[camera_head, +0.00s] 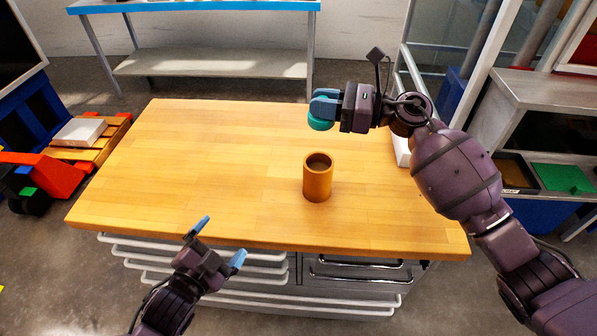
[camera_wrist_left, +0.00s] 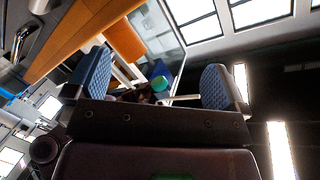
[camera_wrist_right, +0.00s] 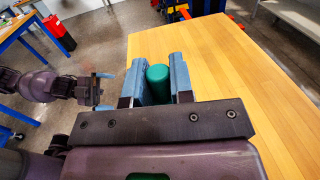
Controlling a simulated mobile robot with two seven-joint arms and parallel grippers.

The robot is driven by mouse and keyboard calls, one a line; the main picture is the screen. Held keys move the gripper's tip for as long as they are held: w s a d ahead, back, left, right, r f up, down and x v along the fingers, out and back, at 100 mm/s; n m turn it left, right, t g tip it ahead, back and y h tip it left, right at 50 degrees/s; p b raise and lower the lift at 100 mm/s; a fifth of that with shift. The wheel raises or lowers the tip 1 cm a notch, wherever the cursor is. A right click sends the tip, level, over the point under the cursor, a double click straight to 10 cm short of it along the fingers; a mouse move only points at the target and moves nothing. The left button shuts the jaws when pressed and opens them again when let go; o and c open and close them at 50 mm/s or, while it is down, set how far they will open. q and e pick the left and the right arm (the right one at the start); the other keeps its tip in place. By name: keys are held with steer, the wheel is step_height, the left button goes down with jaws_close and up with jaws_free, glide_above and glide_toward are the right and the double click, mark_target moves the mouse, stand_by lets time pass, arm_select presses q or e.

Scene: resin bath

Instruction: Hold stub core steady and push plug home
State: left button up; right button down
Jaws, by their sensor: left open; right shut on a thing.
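The stub core (camera_head: 317,182) is an orange-brown hollow cylinder standing upright on the wooden table, its dark open top facing up. It also shows in the left wrist view (camera_wrist_left: 124,42). The plug (camera_head: 320,124) is a teal-green cylinder gripped by my right gripper (camera_head: 324,106), which is shut on it above the far right of the table, apart from the core. The plug shows between the blue fingers in the right wrist view (camera_wrist_right: 158,84). My left gripper (camera_head: 219,243) is open and empty at the table's front edge, left of and nearer than the core.
The wooden table (camera_head: 200,170) is otherwise mostly clear. Drawer handles (camera_head: 360,278) run along its front. A blue-edged shelf rack (camera_head: 200,62) stands behind. A cart with a white box (camera_head: 79,131) is at left, and a grey bench with a green piece (camera_head: 563,178) is at right.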

arm_select(q)
steer(key=w+d+r+m+h, duration=0.45)
steer(key=d+m, duration=0.35)
steer(key=m, duration=0.4)
step_height(320, 180, up, 2)
steer(key=m, duration=1.9)
glide_above(309, 188)
steer(key=v, duration=0.4)
steer(key=shift+h, duration=0.35)
step_height(309, 188, down, 4)
steer(key=shift+s+a+f, duration=0.1)
steer(key=shift+s+a, duration=0.05)
steer(key=shift+f, duration=1.35)
steer(key=shift+x, duration=3.75)
steer(key=shift+f, duration=0.15)
steer(key=c, duration=0.9)
